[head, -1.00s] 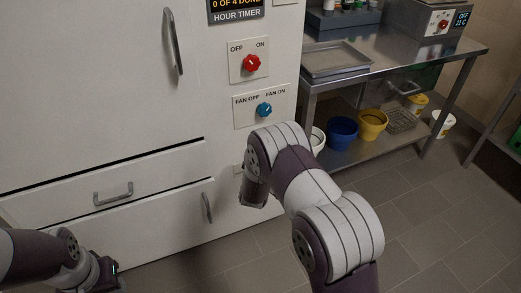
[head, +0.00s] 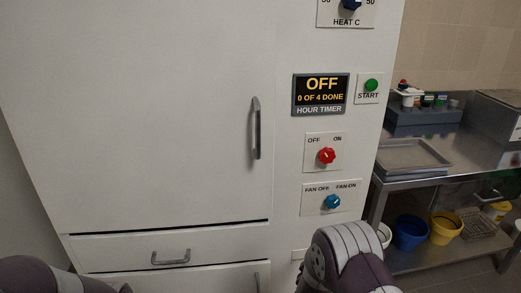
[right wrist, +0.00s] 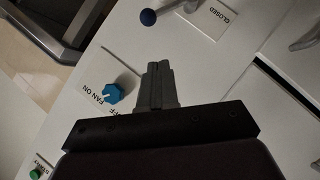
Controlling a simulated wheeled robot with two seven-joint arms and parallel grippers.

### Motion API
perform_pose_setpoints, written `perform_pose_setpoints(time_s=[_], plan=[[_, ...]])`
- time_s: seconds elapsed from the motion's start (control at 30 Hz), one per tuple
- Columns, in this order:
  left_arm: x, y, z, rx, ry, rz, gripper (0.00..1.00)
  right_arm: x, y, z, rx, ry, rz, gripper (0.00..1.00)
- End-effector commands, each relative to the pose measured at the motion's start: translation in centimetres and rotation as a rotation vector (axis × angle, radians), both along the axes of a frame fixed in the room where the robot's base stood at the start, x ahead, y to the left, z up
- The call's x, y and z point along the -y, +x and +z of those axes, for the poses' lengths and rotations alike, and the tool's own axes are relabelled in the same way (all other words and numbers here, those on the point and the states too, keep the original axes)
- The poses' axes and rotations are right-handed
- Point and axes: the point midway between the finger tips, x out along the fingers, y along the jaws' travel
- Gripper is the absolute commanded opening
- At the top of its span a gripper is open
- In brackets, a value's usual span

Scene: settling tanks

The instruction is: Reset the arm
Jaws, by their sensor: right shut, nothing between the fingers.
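My right gripper (right wrist: 158,85) shows in the right wrist view, its two grey fingers together with nothing between them. It is in front of the white cabinet panel, near the blue fan knob (right wrist: 112,93) and a lever with a dark blue ball end (right wrist: 148,17). In the head view my right arm (head: 345,262) rises at the bottom, right of centre, and its gripper is hidden. My left arm (head: 45,276) shows only at the bottom left corner, and its gripper is out of the picture.
The white cabinet (head: 150,110) fills the left and middle, with a door handle (head: 256,128), a drawer handle (head: 171,257), a red switch (head: 327,156) and a timer display (head: 321,95) reading OFF. A steel bench (head: 450,150) with buckets below stands right.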

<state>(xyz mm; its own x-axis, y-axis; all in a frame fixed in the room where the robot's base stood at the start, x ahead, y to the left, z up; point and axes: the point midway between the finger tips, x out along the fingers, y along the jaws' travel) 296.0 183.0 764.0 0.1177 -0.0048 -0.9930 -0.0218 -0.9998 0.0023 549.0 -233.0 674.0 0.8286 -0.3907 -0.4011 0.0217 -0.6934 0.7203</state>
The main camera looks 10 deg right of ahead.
Motion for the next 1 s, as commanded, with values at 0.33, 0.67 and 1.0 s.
perform_pose_setpoints(time_s=[0.33,0.67,1.0], plan=[[0.0,0.0,0.0,0.0,0.0,0.0,0.43,-7.2,-18.5,-0.3,-0.777,0.74,-0.269,0.0],[0.0,0.0,6.2,0.001,0.0,0.0,0.43,-4.9,-25.4,15.2,-0.811,0.735,-0.345,0.0],[0.0,0.0,20.4,0.001,0.0,0.0,0.43,-5.0,-25.4,29.3,-0.81,0.737,-0.344,0.0]])
